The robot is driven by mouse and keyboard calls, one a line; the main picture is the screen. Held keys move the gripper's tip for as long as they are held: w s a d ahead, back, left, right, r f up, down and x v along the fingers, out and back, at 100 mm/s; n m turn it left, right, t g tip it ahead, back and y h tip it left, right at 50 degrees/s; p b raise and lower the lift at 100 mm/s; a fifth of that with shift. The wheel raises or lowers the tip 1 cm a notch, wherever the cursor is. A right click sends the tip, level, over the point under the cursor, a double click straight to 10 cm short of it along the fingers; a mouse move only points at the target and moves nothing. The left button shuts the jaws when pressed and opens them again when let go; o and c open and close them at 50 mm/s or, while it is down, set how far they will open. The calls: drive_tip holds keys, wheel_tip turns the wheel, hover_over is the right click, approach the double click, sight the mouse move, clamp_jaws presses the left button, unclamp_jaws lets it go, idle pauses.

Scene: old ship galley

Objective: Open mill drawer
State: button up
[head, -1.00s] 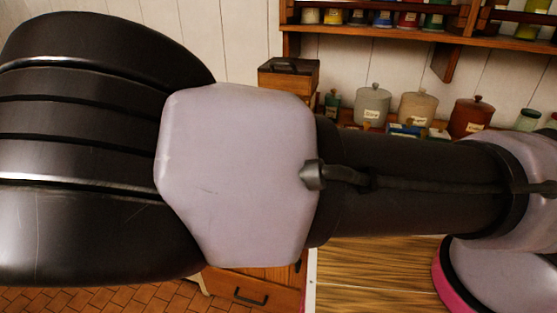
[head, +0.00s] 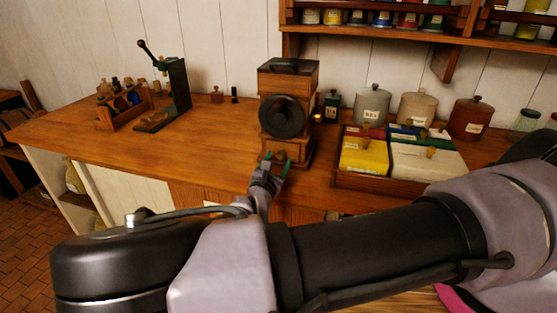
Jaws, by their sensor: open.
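The wooden mill (head: 289,78) stands upright on the counter in the middle of the head view, with a dark round disc (head: 283,116) on its front. The mill drawer (head: 279,156) is low in its front, just behind my fingertips. My gripper (head: 272,162) is in front of the mill's base, its green-tipped fingers apart and pointing at the drawer. I see nothing held between them. My gripper partly hides the drawer's front, so I cannot tell whether the fingers touch it or its knob.
A divided wooden tray (head: 340,183) with coloured boxes sits close right of the mill, with lidded canisters (head: 372,104) behind. A shelf (head: 390,29) hangs above.

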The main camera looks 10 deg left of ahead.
drive_tip(key=shift+w, duration=0.3)
clamp_jaws()
idle(1.3)
